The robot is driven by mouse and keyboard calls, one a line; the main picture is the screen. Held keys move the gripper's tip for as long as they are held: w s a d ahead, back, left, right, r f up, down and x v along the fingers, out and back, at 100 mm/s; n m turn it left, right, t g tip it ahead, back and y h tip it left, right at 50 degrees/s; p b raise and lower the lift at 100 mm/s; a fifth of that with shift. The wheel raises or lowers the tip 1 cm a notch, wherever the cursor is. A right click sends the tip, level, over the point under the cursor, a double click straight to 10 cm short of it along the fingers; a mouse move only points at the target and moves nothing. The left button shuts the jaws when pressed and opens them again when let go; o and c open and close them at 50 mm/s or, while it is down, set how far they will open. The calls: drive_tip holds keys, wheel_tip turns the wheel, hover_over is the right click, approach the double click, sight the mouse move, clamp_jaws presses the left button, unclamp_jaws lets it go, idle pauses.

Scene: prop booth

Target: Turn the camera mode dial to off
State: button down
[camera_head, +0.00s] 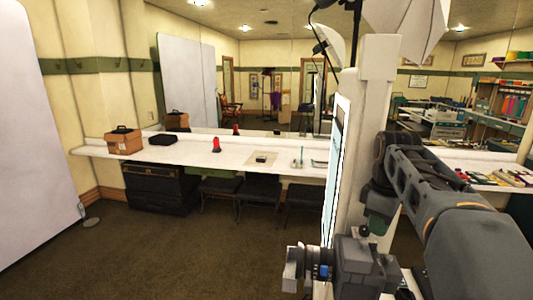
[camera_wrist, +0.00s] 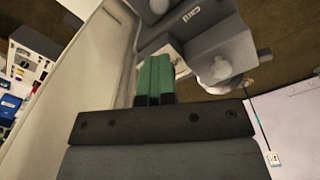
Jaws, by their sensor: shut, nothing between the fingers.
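The grey camera (camera_head: 350,264) stands at the bottom of the head view, its lens pointing left. In the wrist view its grey body (camera_wrist: 225,45) is beyond my fingers. A pale rounded knob (camera_wrist: 218,74) shows on it, but I cannot tell whether this is the mode dial. A small label (camera_wrist: 192,15) is too small to read. My gripper (camera_head: 378,224) is just above the camera's right part, pointing down. Its green fingers (camera_wrist: 155,72) are shut and empty, left of the knob in the wrist view. I cannot tell whether they touch the camera. The dial's setting is not readable.
A white post (camera_head: 372,110) rises close behind the camera and arm. Dark stools (camera_head: 258,190) stand beneath. A white panel (camera_head: 35,150) is at left. Open carpet lies between.

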drive_tip(key=shift+d+f, duration=0.2)
drive_tip(key=shift+f, duration=0.45)
drive_tip(key=shift+w+d+r+p, duration=0.1)
drive_tip(key=shift+d+r+p, duration=0.1)
drive_tip(key=shift+p, duration=0.1)
wheel_tip(320, 180, up, 6)
drive_tip(key=p, duration=0.3)
drive_tip(key=shift+w+p, duration=0.1)
drive_tip(key=shift+p, duration=0.25)
drive_tip(key=shift+f, duration=0.1)
